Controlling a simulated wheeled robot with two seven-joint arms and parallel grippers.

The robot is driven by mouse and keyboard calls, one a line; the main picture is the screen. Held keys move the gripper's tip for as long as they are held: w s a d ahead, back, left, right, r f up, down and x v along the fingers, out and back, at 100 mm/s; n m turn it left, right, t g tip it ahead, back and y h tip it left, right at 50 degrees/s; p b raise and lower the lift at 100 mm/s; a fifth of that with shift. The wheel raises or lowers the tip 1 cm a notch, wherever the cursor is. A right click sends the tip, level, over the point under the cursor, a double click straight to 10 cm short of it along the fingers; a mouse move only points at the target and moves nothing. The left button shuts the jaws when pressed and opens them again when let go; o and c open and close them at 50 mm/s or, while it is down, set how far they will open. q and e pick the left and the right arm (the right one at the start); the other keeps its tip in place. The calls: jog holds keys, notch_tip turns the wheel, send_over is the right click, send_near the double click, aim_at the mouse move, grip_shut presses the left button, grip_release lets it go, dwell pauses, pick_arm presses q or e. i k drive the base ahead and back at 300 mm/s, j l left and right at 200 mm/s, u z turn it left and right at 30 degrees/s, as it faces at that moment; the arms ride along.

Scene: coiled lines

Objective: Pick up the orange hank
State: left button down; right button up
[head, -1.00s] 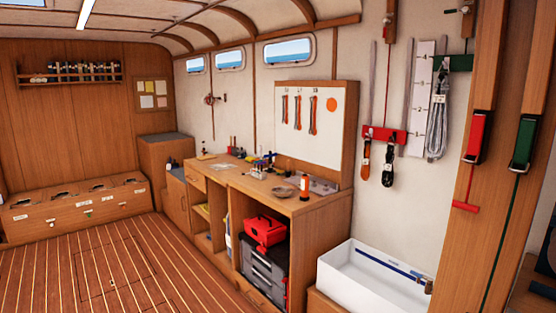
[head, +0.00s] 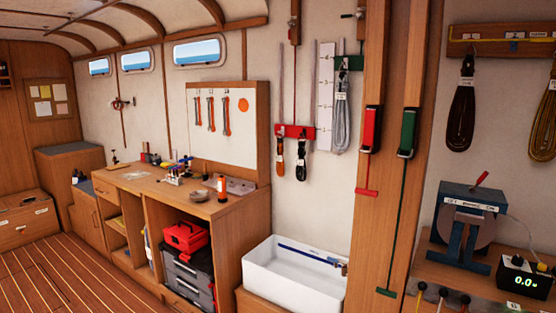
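A small orange hank (head: 280,150) hangs from the red rack (head: 296,132) on the pale wall, left of the wooden post. A larger grey hank (head: 342,120) hangs from a green rack (head: 350,63) to the right. Neither of my grippers is in view.
A white basin (head: 290,290) stands below the racks. A workbench (head: 160,185) with bottles and tools is to the left. The floor (head: 70,275) at left is clear.

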aim_at(280, 170)
jog(key=i+j, duration=0.35)
jog(key=i, duration=0.15)
jog(key=i+j, duration=0.3)
jog(key=i, duration=0.2)
jog(key=i+j+u, duration=0.1)
jog(key=i+j, duration=0.25)
jog(key=i, duration=0.15)
jog(key=i+j, duration=0.3)
jog(key=i, duration=0.2)
